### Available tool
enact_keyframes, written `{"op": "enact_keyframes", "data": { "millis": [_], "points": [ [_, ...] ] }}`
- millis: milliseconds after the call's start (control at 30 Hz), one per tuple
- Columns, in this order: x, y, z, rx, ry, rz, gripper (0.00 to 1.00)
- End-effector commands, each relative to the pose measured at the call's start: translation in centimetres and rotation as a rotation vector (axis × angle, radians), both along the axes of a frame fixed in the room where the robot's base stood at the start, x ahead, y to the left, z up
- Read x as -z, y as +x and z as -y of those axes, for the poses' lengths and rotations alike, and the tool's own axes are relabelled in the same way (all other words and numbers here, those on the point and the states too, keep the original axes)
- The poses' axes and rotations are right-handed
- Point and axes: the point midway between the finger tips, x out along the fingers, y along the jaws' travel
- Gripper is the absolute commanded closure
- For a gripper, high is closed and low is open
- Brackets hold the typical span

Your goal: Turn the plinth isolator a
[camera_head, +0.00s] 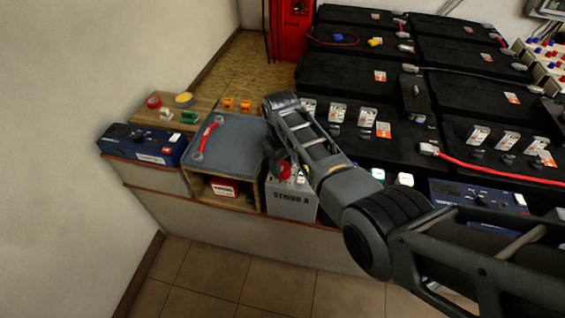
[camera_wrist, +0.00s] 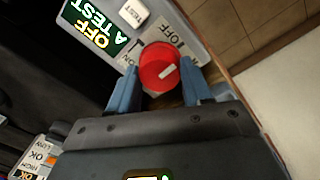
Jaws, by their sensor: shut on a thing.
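The plinth isolator is a round red knob (camera_wrist: 160,68) with a pale bar mark on its face. It sits on a grey panel with an "OFF" label beside it. In the head view the red knob (camera_head: 284,170) shows on top of a grey plinth (camera_head: 291,200) marked "STRING A", partly hidden by my arm. My gripper (camera_wrist: 162,85) is at the knob, with its two blue-grey fingers on either side of it, shut on it. A green display (camera_wrist: 88,28) reading "OFF A TEST" and a white "TEST" button (camera_wrist: 134,13) lie beside the knob.
A blue instrument (camera_head: 143,144) stands farther left. Black batteries (camera_head: 350,80) fill the bench on the right. Tiled floor in front is clear.

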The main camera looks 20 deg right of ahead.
Motion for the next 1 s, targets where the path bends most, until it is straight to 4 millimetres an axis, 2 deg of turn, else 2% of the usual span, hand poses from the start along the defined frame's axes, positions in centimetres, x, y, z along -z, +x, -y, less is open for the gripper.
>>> {"op": "enact_keyframes", "data": {
  "millis": [567,600,867,1000],
  "points": [
    [-0.02,0.03,0.02,0.036,0.000,0.001,0.81],
    [-0.02,0.03,0.02,0.036,0.000,0.001,0.50],
    [-0.02,0.03,0.01,0.035,0.000,0.001,0.25],
    [-0.01,0.01,0.01,0.034,0.000,0.000,0.25]
  ]
}}
